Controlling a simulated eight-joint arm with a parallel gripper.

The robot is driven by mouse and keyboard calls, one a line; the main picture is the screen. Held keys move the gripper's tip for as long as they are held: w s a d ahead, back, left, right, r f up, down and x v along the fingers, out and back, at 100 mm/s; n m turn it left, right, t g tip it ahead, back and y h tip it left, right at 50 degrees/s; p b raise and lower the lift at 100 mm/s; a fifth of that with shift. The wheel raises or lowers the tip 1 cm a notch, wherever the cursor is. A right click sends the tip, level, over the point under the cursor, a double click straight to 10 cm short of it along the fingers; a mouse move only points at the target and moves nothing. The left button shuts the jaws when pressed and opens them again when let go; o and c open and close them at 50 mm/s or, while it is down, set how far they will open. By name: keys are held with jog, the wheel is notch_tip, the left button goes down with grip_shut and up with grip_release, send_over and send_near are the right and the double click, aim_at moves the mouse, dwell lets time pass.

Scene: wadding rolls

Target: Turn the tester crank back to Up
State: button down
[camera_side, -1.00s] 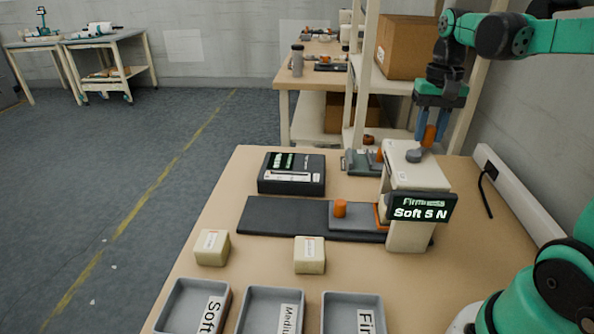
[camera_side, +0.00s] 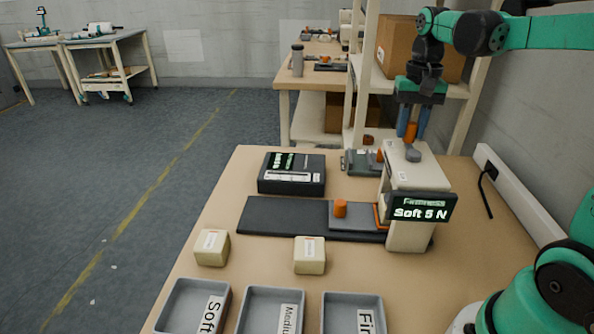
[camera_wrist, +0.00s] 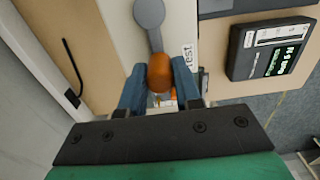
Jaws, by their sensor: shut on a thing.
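The tester (camera_side: 408,228) is a cream upright housing with a dark display (camera_side: 420,207) reading "Soft 5 N". Its crank sits on top, with a grey hub (camera_side: 413,155) and an orange knob (camera_side: 410,132). My gripper (camera_side: 411,134) points down over the tester, its blue fingers shut on the knob. In the wrist view the knob (camera_wrist: 160,70) sits between the fingertips (camera_wrist: 159,85), and the grey arm runs to the hub (camera_wrist: 148,13). A label ending in "est" shows beside it, partly hidden.
A dark rail with a grey slide and orange knob (camera_side: 340,208) runs left from the tester. A black box (camera_side: 292,174) stands behind it. Two cream blocks (camera_side: 212,247) (camera_side: 310,255) and labelled grey trays (camera_side: 180,310) lie in front. A shelf stands behind the bench.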

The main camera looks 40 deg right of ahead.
jog(key=shift+w+a, duration=0.3)
jog(key=shift+a, duration=0.3)
jog(key=shift+w+a, duration=0.3)
jog(key=shift+a, duration=0.25)
jog(key=shift+s+a, duration=0.15)
jog(key=shift+a, duration=1.25)
jog(key=shift+s+a, duration=0.9)
jog(key=shift+s, duration=0.05)
